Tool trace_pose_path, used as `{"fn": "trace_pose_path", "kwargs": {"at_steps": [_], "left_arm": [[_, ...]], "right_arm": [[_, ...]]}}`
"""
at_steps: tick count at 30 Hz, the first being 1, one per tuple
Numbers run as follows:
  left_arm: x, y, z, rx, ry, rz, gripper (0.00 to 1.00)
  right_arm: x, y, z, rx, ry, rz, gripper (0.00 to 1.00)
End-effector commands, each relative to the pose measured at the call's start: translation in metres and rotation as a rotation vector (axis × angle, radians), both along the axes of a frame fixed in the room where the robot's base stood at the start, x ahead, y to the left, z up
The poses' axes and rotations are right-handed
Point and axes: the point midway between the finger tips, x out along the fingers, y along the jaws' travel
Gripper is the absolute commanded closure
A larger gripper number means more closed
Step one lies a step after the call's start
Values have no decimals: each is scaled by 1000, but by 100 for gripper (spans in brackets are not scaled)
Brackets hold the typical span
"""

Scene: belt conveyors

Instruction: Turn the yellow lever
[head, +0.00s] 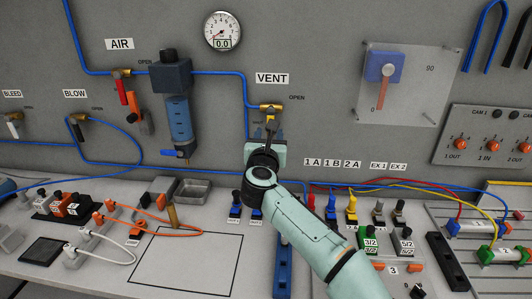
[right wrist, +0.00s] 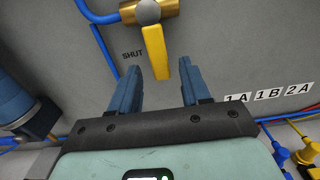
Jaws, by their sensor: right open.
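The yellow lever (right wrist: 156,52) hangs down from a brass valve (right wrist: 150,10) in the right wrist view, beside the word SHUT. In the head view the brass valve (head: 270,107) sits under the VENT label, and my gripper hides most of the lever. My right gripper (head: 270,128) is in front of the panel just below that valve. In the right wrist view its two blue fingers (right wrist: 160,72) are open, one on each side of the lever's lower end. I see no contact, and the depth between them is unclear. My left gripper is not in view.
A blue hose (head: 246,95) runs to the VENT valve. A filter unit (head: 175,100) is on the panel to the left. A gauge (head: 222,31) is above. Colored plugs (head: 351,207) and cables crowd the bench at right. An outlined bench area (head: 185,265) is mostly clear.

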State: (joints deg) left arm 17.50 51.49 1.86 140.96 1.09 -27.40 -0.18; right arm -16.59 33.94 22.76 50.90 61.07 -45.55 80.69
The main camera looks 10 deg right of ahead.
Motion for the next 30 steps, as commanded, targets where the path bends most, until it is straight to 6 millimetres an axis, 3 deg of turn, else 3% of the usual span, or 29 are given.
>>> {"fn": "trace_pose_path", "kwargs": {"at_steps": [7,18,30], "left_arm": [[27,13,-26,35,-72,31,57],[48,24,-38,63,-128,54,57],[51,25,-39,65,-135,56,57]], "right_arm": [[-42,12,-3,-2,-2,2,53],[-106,31,0,1,-4,3,53],[-118,34,0,1,-3,1,53]]}}
